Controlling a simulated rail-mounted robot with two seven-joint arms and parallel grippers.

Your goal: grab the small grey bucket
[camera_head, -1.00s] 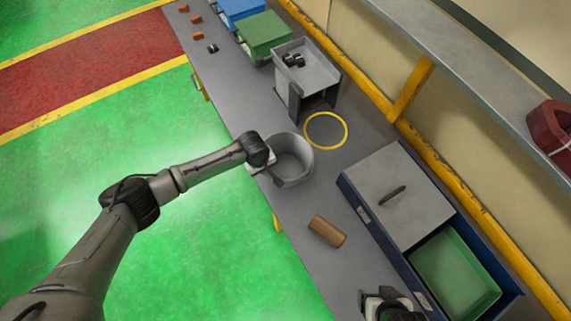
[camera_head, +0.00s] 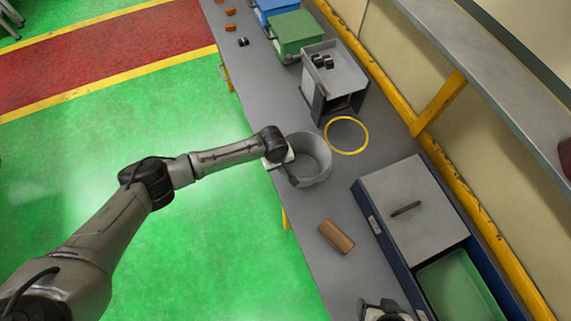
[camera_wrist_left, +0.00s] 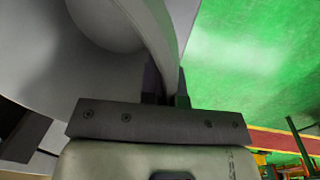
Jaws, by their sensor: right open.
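The small grey bucket (camera_head: 312,172) stands on the grey workbench, near its front edge. My left gripper (camera_head: 285,163) is at the bucket's near-left rim in the head view. In the left wrist view its dark fingers (camera_wrist_left: 167,88) lie close on either side of the bucket's wall (camera_wrist_left: 145,30) and look shut on it. The bucket's rim crosses the top of that view. My right gripper (camera_head: 385,309) shows only in part at the bottom edge of the head view, open and over the bench.
A yellow ring mark (camera_head: 346,135) lies just beyond the bucket. A grey bin (camera_head: 335,80) stands behind, near a green box (camera_head: 297,33). A brown block (camera_head: 336,237) lies in front. A blue-sided case (camera_head: 412,208) with a green tray (camera_head: 455,285) is to the right.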

